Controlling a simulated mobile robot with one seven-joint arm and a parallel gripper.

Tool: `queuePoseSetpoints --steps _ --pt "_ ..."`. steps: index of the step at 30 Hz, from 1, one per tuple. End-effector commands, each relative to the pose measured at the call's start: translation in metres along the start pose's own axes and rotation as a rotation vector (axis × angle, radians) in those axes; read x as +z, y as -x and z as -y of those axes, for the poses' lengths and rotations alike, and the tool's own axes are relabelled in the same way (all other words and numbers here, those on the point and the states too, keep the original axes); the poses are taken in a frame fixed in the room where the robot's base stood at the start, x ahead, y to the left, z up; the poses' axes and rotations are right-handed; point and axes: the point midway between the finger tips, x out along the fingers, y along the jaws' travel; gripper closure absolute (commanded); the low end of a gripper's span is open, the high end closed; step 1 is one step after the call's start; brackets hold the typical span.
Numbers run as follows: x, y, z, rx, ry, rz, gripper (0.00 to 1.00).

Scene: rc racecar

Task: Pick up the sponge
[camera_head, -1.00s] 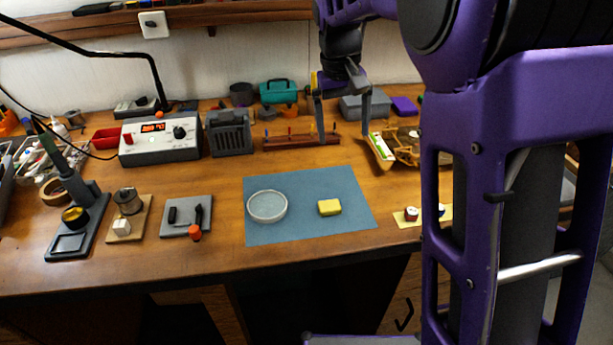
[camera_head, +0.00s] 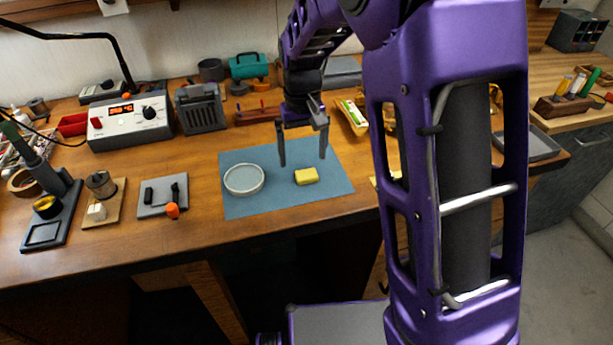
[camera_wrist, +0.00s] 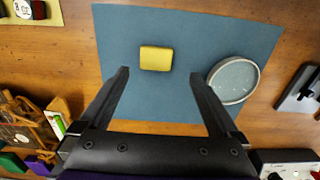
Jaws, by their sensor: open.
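The yellow sponge (camera_head: 307,176) is a small block lying flat on the blue mat (camera_head: 240,207), to the right of a round clear dish. In the wrist view the sponge (camera_wrist: 156,58) lies beyond the fingertips, between their lines and nearer the left finger. My gripper (camera_head: 303,160) is open and empty, its two fingers pointing down above the mat. It also shows in the wrist view (camera_wrist: 158,74) with its fingers wide apart. Nothing hides the sponge in either view.
The round dish (camera_head: 244,180) sits on the mat close to the sponge; in the wrist view it (camera_wrist: 234,80) is near the right finger. A grey plate with small parts (camera_head: 162,196) lies left of the mat. A power supply (camera_head: 130,121) stands behind. Bare mat surrounds the sponge.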

Motion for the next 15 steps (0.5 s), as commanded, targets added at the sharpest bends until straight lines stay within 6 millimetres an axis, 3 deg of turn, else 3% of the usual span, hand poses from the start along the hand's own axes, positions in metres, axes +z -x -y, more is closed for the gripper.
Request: queuePoseSetpoints --steps 9,15 --pt "0.006 -0.044 -0.007 0.001 -0.001 0.004 0.03" --pt "0.005 -0.049 -0.007 0.001 -0.001 0.000 0.03"
